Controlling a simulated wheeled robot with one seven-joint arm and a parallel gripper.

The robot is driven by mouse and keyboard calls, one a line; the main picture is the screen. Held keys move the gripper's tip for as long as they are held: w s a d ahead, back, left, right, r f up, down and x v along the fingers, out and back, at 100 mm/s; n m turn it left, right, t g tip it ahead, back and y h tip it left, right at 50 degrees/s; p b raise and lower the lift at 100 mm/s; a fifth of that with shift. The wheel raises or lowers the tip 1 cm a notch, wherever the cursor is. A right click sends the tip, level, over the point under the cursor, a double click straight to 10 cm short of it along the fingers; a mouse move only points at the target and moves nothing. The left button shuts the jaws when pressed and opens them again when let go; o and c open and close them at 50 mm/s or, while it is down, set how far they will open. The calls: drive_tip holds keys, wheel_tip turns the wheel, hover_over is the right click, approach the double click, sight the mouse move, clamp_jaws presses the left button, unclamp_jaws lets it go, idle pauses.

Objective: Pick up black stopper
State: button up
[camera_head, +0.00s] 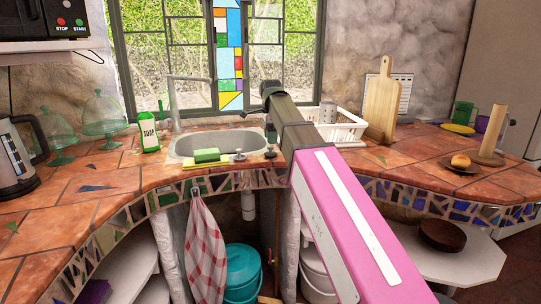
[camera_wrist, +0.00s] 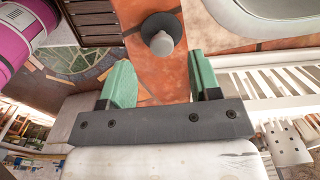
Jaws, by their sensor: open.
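The black stopper (camera_wrist: 162,36), a dark round disc with a grey knob on top, stands on the orange tiled counter in the wrist view, near the sink's rim. In the head view a small dark piece that looks like it (camera_head: 270,153) is at the sink's front right corner. My gripper (camera_wrist: 163,80) is open, with its two green fingers apart and nothing between them. The stopper lies beyond the fingertips, roughly in line with the gap. In the head view my gripper (camera_head: 270,132) is above the counter there, partly hidden by my arm.
The sink (camera_head: 190,144) is left of my gripper; a sponge (camera_head: 207,155) and another small grey piece (camera_head: 239,156) lie on its front edge. A white dish rack (camera_head: 345,128) stands close on the right. A green soap bottle (camera_head: 149,134) stands farther left.

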sight(270, 148)
drive_tip(key=shift+w+f, duration=0.1)
drive_tip(key=shift+f, duration=2.45)
drive_tip(key=c, duration=1)
